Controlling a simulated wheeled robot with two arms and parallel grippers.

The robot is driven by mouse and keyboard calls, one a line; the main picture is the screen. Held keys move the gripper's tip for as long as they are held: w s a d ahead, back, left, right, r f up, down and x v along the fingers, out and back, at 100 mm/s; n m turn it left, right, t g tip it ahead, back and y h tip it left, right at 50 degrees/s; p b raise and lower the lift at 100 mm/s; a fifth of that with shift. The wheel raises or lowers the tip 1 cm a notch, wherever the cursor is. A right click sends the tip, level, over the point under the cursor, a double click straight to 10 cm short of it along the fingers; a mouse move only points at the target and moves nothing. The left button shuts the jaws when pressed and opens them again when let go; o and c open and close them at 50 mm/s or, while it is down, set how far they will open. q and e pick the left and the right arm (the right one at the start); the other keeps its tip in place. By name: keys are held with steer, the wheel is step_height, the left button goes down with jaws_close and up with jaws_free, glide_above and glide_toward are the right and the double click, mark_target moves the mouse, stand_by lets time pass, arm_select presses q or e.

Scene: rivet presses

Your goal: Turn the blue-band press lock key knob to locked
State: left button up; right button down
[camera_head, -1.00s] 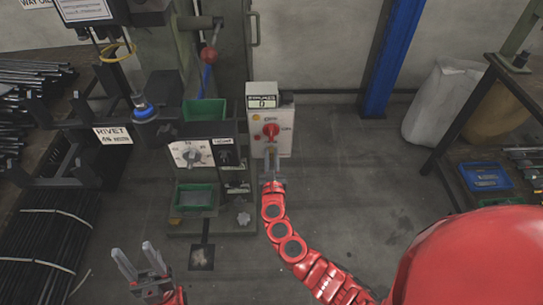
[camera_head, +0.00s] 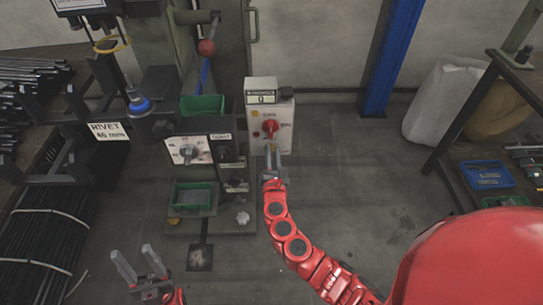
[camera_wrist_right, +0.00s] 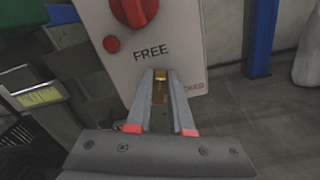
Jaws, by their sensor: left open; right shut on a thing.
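The pale control box (camera_head: 284,138) stands at the middle, with a red rotary switch (camera_head: 270,128) on its face. In the right wrist view, a small brass key knob (camera_wrist_right: 160,76) sits low on the box between the printed words FREE, above it, and LOCKED, partly covered, at lower right. The knob's long side looks roughly upright, towards FREE. My right gripper (camera_wrist_right: 160,80) is shut on the knob, one finger on each side. In the head view the fingers hide the knob. My left gripper (camera_head: 138,262) is open and empty, low at the left.
The press (camera_head: 205,165) with green bins (camera_head: 202,106) stands just left of the box. A rack of dark rods (camera_head: 42,240) is at far left. A blue post (camera_head: 392,60) and a shelf with a blue tray (camera_head: 487,175) are at right. The floor between is clear.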

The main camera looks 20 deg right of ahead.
steer(key=shift+s+d+f+m+b, duration=0.15)
steer(key=shift+f+m+b, duration=0.1)
steer(key=shift+m+b, duration=1.75)
steer(key=shift+w+d+f+m+b, duration=0.1)
steer(key=shift+d+f+m+b, duration=0.15)
steer(key=shift+m+b, duration=1.7)
steer(key=shift+s+d+f+m+b, duration=0.2)
steer(key=shift+m+b, duration=0.8)
steer(key=shift+m, duration=1.95)
steer(key=shift+w+a, duration=0.1)
steer(key=c, duration=0.8)
jaws_free()
